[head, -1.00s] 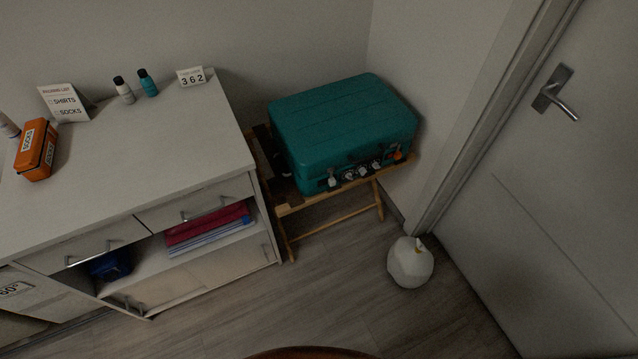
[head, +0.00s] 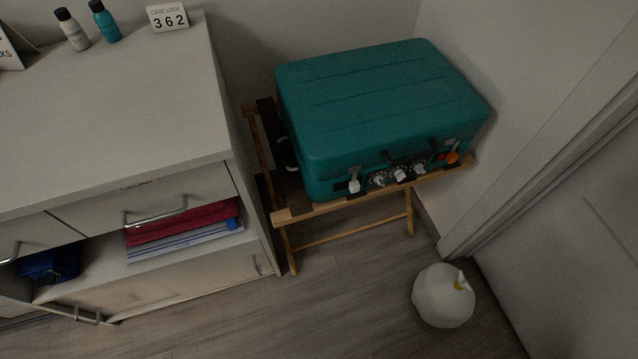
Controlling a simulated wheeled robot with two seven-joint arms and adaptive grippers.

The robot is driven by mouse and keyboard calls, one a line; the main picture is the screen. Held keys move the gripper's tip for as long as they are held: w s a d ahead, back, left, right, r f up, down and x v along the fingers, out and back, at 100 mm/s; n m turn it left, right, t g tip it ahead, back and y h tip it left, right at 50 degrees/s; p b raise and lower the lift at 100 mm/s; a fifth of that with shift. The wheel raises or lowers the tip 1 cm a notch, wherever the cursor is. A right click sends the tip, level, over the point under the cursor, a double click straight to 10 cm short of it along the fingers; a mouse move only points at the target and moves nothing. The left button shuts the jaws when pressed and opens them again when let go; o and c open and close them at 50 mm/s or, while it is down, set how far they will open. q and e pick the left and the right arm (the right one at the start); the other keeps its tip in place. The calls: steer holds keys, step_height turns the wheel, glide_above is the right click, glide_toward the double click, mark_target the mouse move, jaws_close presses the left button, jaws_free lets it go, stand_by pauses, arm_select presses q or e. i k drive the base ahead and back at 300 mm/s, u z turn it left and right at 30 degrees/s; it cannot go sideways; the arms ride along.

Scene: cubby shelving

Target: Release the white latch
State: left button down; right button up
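A teal suitcase (head: 385,105) lies shut on a wooden luggage rack (head: 345,201) in the head view. On its front face, at the left, is a white latch (head: 354,184). Several small dials (head: 388,177) sit to the right of it, below a dark handle (head: 408,154). An orange latch (head: 452,158) is at the right end of the same face. The latches are too small to tell their exact position. Neither of my grippers is in view.
A white cabinet (head: 95,115) with drawers stands left of the rack. A card reading "CASE LOCK 362" (head: 167,18) stands on it beside two small bottles. A white rounded object (head: 443,296) is on the floor at right. The floor before the rack is clear.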

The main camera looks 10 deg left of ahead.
mark_target(354, 186)
steer(key=u, duration=0.05)
steer(key=k, duration=0.65)
steer(key=z, duration=0.35)
steer(key=i, duration=0.45)
steer(key=z, duration=0.6)
steer(key=i, duration=1)
steer(key=u, duration=0.25)
